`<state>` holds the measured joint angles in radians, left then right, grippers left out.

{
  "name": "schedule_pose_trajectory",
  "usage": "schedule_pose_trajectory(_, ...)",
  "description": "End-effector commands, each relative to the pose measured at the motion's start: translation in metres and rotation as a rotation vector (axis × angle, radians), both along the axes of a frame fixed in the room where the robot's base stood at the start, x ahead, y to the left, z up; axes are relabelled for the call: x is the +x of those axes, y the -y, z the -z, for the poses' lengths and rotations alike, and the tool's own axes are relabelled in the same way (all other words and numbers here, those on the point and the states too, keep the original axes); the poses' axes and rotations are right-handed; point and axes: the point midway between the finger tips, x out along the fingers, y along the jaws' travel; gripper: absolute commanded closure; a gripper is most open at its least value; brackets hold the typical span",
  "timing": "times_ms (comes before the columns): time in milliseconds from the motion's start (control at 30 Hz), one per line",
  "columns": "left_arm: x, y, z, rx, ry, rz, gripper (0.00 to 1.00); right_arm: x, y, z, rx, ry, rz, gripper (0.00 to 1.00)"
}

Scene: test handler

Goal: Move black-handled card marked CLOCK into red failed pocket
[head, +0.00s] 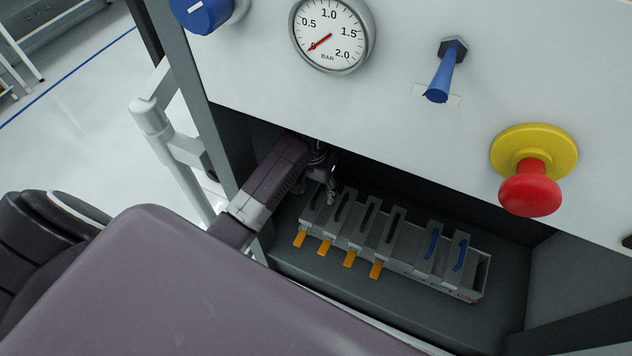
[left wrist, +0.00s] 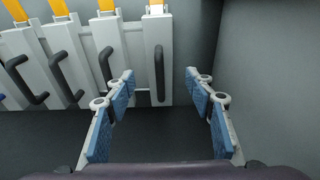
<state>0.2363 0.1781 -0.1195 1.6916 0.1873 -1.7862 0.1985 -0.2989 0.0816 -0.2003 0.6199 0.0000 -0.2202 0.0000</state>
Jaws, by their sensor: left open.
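A grey rack (head: 481,283) holds a row of upright cards inside the recess. Several cards have black handles and orange tabs; the leftmost is a black-handled card (head: 310,212). Two cards to the right have blue handles (head: 459,252). My left gripper (head: 331,188) is beside the rack's left end, open and empty. In the left wrist view the end black-handled card (left wrist: 151,53) stands ahead, its handle between the open blue-padded fingers (left wrist: 160,78) and apart from them. I cannot read CLOCK on any card.
The recess wall (left wrist: 255,75) rises close to the right of my fingers in the wrist view. Above the recess is a white panel with a gauge (head: 331,35), a blue lever (head: 440,78) and a red stop button (head: 532,188). Dark floor in front of the rack is bare.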

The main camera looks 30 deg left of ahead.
Motion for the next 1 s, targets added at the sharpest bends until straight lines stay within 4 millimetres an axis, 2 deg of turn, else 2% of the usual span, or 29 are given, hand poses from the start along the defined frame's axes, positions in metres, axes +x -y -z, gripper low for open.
schedule_pose_trajectory(100, 0.001, 0.0, 0.018, 0.0, -0.004, 0.001, 0.51, 0.0, 0.0, -0.006, 0.0, 0.0, 0.0, 1.0)
schedule_pose_trajectory(300, 0.005, 0.0, 0.037, 0.0, 0.0, 0.002, 0.51, 0.0, 0.0, -0.009, 0.0, 0.0, 0.0, 1.0)
schedule_pose_trajectory(667, 0.005, 0.0, 0.043, 0.0, 0.002, 0.002, 0.51, 0.0, 0.0, -0.009, 0.0, 0.0, 0.0, 1.0)
schedule_pose_trajectory(1000, 0.005, 0.0, 0.042, 0.0, 0.002, 0.002, 0.87, -0.001, 0.0, -0.009, 0.001, 0.0, 0.001, 1.0)
